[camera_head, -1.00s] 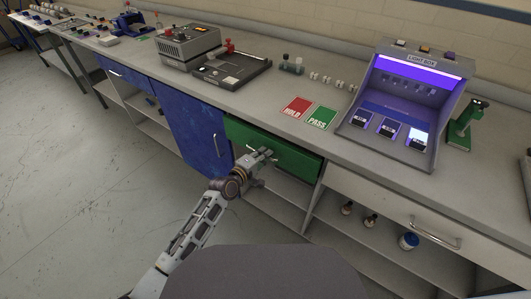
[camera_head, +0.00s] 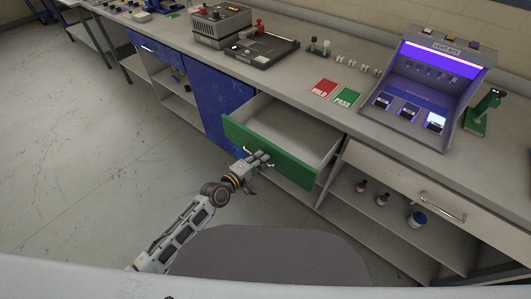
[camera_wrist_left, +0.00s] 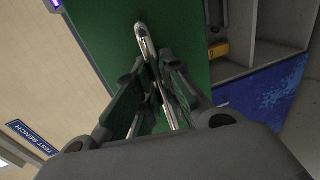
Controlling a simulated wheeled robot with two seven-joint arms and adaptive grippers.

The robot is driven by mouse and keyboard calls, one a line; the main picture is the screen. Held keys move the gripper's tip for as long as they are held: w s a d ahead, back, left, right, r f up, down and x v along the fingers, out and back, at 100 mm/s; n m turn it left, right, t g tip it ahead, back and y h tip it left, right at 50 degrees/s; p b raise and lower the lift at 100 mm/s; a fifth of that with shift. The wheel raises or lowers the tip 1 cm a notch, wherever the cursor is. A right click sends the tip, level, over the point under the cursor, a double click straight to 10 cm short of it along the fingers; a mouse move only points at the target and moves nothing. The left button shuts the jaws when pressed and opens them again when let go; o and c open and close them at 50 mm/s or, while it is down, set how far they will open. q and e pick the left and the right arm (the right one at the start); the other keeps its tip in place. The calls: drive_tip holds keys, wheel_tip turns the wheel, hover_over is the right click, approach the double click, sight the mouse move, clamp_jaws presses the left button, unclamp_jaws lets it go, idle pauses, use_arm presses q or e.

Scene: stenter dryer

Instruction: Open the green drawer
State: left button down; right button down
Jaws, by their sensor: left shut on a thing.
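The green drawer (camera_head: 290,166) is pulled partly out of the bench, and its pale, empty inside shows from above. My left gripper (camera_head: 261,158) is at the front of the drawer, on its metal handle. In the left wrist view the handle (camera_wrist_left: 145,42) is a shiny bar running between the fingers of my left gripper (camera_wrist_left: 160,95), which is shut on it. My right gripper is in neither view.
A blue cabinet door (camera_head: 222,100) is shut to the left of the drawer. Red HOLD (camera_head: 323,89) and green PASS (camera_head: 343,97) cards and a light box (camera_head: 425,80) stand on the bench top (camera_head: 300,68). Bottles (camera_head: 416,219) sit on a shelf at the right. The floor (camera_head: 80,170) at left is clear.

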use_arm(q)
drive_tip(key=shift+f+v, duration=0.25)
drive_tip(key=shift+v, duration=0.9)
drive_tip(key=c, duration=1.6)
unclamp_jaws()
drive_tip(key=shift+c, duration=0.2)
drive_tip(key=shift+o, duration=0.6)
drive_tip(key=v, duration=1.2)
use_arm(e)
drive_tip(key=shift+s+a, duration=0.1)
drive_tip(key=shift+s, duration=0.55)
